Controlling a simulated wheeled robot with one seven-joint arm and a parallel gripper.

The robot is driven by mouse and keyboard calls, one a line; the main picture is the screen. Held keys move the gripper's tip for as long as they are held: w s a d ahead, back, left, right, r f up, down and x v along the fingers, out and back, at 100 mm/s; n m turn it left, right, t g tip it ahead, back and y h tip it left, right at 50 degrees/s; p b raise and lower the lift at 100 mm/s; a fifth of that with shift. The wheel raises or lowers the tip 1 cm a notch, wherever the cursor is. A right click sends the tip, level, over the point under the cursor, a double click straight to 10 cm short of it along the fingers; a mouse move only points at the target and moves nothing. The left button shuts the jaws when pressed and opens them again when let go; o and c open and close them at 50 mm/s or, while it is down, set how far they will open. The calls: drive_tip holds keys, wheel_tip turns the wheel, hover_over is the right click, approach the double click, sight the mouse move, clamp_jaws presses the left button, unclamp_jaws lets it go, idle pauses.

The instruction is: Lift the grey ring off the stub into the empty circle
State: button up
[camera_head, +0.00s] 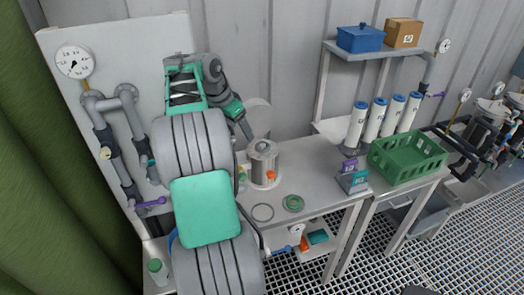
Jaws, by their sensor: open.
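A metal cylinder (264,160), likely the stub, stands upright on the grey bench, with an orange part low on its front. I cannot clearly make out a separate grey ring on it. A thin dark circle outline (262,212) lies on the bench in front of the cylinder, and its inside is bare. My arm hides the bench's left part.
A green crate (406,157) stands at the right, with several blue-capped white cylinders (378,117) behind it. A pipe panel (120,100) rises at the left. The bench between cylinder and blocks is clear.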

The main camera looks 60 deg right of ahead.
sight(262, 145)
drive_tip(key=shift+m+g, duration=0.3)
drive_tip(key=shift+m, duration=0.6)
drive_tip(key=s+d+f, duration=0.2)
drive_tip(key=s+d, duration=0.1)
drive_tip(key=shift+s+d+f, duration=0.1)
drive_tip(key=shift+s+d, duration=0.1)
drive_tip(key=x, duration=0.7)
drive_tip(key=shift+c, duration=0.5)
drive_tip(key=c, duration=1.3)
